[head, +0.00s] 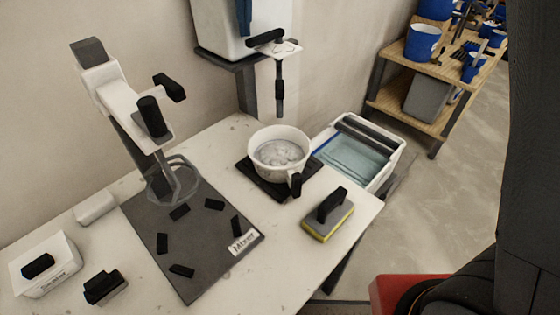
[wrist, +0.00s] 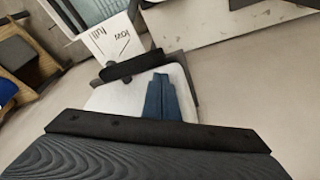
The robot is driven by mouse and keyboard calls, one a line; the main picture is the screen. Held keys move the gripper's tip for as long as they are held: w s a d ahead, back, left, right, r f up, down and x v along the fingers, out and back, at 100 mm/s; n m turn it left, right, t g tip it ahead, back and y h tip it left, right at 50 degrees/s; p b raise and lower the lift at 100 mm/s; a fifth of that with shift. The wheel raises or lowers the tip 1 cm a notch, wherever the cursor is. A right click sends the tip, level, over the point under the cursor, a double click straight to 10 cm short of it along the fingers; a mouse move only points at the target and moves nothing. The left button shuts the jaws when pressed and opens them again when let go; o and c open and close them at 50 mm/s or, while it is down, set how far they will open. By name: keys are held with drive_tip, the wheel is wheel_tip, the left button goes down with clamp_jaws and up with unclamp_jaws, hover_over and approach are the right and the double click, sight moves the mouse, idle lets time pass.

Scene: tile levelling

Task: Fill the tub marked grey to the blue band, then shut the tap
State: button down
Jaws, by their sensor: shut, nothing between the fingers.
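A white tub (head: 280,136) with a dark handle stands upright on a black pad (head: 257,184) on the bench. It holds something pale grey and rippled; I see no grey mark or blue band on it. The tap's black lever (head: 266,38) sits on a white fitting below the wall tank (head: 215,28). Its dark spout (head: 280,95) hangs above the tub, apart from it, and no stream shows. My gripper's blue fingers (wrist: 160,95) look shut and empty in the wrist view, over a white surface. What looks like their tips shows before the tank in the head view (head: 244,17).
A mixer stand (head: 122,100) and dark mat (head: 190,255) fill the bench's left. A yellow-edged sponge float (head: 328,222) lies right of the tub. Behind it is a white wash tray (head: 386,132). A shelf (head: 398,100) with blue buckets stands at the back right.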

sight(253, 39)
drive_tip(key=shift+f, duration=0.1)
drive_tip(key=shift+f+b, duration=0.45)
drive_tip(key=shift+f, duration=1.15)
drive_tip(key=shift+s+d, duration=0.95)
drive_tip(key=shift+d, duration=0.1)
idle(1.0)
drive_tip(key=r+p, duration=0.4)
drive_tip(key=r, duration=0.1)
drive_tip(key=shift+w+a+r+p, duration=0.1)
drive_tip(key=shift+w+a+p, duration=0.1)
drive_tip(key=shift+p, duration=0.1)
drive_tip(key=shift+d, duration=0.1)
drive_tip(key=shift+s+d+p, duration=0.15)
drive_tip(key=shift+s+d, duration=0.2)
drive_tip(key=shift+d, duration=0.55)
drive_tip(key=shift+s+d+p, duration=0.1)
drive_tip(key=shift+s+d, duration=0.3)
drive_tip(key=shift+d, duration=0.55)
drive_tip(key=shift+s+d+p, duration=0.15)
drive_tip(key=shift+s+d, duration=0.2)
drive_tip(key=shift+d, duration=0.55)
